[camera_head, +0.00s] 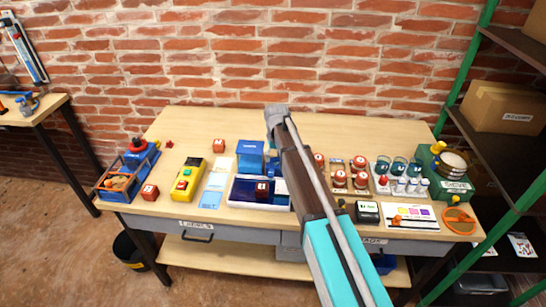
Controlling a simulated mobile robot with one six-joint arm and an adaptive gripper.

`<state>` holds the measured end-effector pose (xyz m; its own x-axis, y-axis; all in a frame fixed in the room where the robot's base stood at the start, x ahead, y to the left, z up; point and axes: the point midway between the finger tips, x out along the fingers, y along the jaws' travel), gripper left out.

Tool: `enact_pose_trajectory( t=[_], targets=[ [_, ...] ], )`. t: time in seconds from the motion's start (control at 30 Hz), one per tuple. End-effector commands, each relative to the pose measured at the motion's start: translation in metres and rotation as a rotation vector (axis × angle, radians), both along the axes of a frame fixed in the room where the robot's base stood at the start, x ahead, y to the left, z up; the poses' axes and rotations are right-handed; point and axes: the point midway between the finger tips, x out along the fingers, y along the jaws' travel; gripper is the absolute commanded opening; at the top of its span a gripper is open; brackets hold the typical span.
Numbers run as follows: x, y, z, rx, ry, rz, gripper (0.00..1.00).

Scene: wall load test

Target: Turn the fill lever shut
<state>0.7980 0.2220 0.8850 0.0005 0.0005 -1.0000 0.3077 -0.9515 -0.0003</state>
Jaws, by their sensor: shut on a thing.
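I cannot make out a fill lever for certain in the head view. A small blue fitting with an orange part (17,93) lies on the side table at the far left, below a white and blue wall panel (24,47); it is too small to identify. My arm reaches up from the lower right across the middle of the bench, ending in a grey joint above the bench top. My gripper's fingers do not show, and whatever they hold is hidden.
The wooden bench (200,120) carries a blue box (250,153), a dark tray (240,191), a yellow control box (188,176), red-capped jars (340,178) and a green device (453,187). Its back strip is mostly clear. A green-framed shelf (478,60) stands at right.

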Motion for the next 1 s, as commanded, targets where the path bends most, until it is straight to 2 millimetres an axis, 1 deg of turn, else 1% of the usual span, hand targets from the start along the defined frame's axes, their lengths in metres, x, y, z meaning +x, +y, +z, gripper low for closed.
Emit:
enact_pose_trajectory(
  t=[0.03, 0.3, 0.5, 0.7, 1.0],
  targets=[
    [-0.0036, -0.0009, -0.0003, -0.002, 0.007, -0.035, 0.24],
    [-0.0036, -0.0014, -0.0003, -0.002, 0.008, -0.231, 0.24],
    [-0.0035, -0.0015, -0.0003, -0.002, 0.008, -0.324, 0.24],
    [-0.0034, -0.0017, -0.0003, -0.002, 0.008, -0.360, 0.24],
    [-0.0032, -0.0020, -0.0002, -0.002, 0.008, -0.363, 0.24]
  ],
)
